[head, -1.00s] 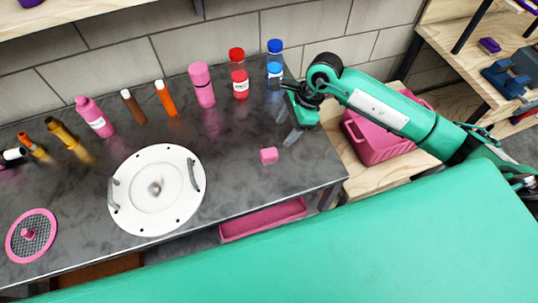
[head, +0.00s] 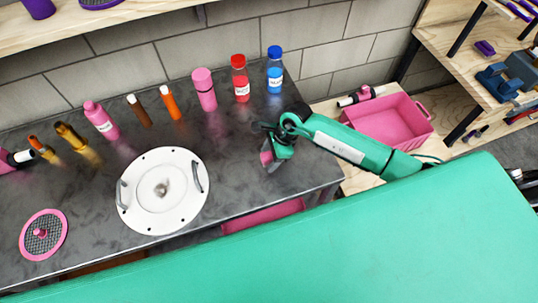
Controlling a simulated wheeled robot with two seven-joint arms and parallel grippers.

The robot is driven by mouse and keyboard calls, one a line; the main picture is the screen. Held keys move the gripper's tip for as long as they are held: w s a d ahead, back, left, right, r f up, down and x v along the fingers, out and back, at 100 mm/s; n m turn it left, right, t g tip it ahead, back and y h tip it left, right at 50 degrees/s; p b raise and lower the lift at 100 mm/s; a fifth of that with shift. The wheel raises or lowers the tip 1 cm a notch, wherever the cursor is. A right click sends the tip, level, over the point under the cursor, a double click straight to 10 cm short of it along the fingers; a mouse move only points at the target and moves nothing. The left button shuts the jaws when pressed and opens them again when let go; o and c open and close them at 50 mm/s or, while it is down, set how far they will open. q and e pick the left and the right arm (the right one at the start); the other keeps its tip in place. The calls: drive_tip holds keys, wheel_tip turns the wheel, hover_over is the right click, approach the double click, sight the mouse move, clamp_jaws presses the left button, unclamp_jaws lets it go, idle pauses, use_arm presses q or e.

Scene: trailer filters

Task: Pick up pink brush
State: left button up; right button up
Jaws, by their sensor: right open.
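A small pink block (head: 266,157), which may be the pink brush, is on the dark grey tabletop right of the white round plate. My right gripper (head: 271,162) is open, pointing down at the pink block, and partly covers it. I cannot tell whether the fingers touch it. Another pink piece with a black and white part (head: 360,95) lies by the pink bin on the wooden shelf; I cannot tell what it is. My left gripper is not in view.
The white round plate (head: 140,210) and a pink mesh disc (head: 57,225) lie to the left. Several bottles, including a red one (head: 240,80) and a blue one (head: 275,72), stand along the wall. A pink bin (head: 395,125) stands at right.

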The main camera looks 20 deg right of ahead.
sight(269, 155)
drive_tip(key=shift+a+f, duration=0.1)
drive_tip(key=shift+f, duration=0.2)
drive_tip(key=shift+c, duration=0.4)
drive_tip(key=c, duration=1)
drive_tip(key=shift+r, duration=0.15)
wheel_tip(269, 155, up, 20)
drive_tip(key=b, duration=0.5)
drive_tip(key=shift+o, duration=1)
drive_tip(key=shift+c, duration=0.4)
